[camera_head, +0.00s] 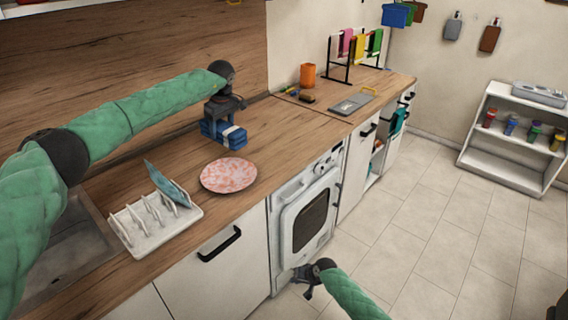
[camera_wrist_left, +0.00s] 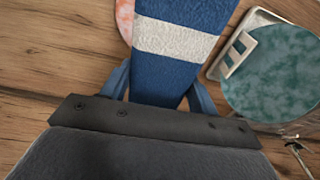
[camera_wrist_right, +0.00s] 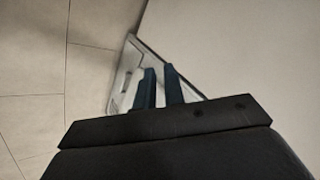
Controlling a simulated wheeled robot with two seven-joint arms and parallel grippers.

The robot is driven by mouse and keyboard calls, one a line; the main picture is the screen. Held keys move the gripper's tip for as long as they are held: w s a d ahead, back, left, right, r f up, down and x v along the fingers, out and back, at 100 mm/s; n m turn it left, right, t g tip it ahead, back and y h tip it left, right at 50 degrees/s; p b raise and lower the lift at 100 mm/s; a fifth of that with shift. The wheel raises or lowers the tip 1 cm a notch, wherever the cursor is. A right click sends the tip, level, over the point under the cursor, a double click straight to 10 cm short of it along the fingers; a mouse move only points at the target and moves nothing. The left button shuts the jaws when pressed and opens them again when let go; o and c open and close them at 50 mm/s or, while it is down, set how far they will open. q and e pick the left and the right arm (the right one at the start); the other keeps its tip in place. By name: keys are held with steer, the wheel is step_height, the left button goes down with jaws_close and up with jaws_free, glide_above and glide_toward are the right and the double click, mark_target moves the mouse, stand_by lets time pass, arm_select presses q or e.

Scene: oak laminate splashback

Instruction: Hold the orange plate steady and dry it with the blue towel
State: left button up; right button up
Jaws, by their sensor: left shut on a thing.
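The orange plate (camera_head: 228,175), marbled orange and white, lies flat on the wooden counter near its front edge. Its edge also shows in the left wrist view (camera_wrist_left: 124,18). The blue towel (camera_head: 236,141) with a white stripe is in my left gripper (camera_head: 222,122), behind the plate and apart from it. In the left wrist view the towel (camera_wrist_left: 180,75) sits between the two fingers.
A white dish rack (camera_head: 140,236) holding a teal plate (camera_head: 167,184) stands left of the orange plate, beside the sink (camera_head: 65,255). An orange cup (camera_head: 307,76) and a rack of coloured cloths (camera_head: 352,50) stand farther back. The counter right of the plate is clear.

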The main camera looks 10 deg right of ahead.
steer(key=w+r+m+y, duration=0.1)
steer(key=w+r, duration=0.6)
steer(key=r, duration=0.3)
steer(key=w+r+y, duration=0.2)
steer(key=w+r, duration=0.5)
steer(key=r, duration=0.4)
steer(key=y, duration=0.2)
glide_toward(254, 174)
steer(key=shift+m, duration=0.4)
steer(key=x, duration=0.8)
steer(key=shift+f, duration=0.1)
steer(key=shift+s, duration=0.1)
steer(key=shift+c, duration=0.4)
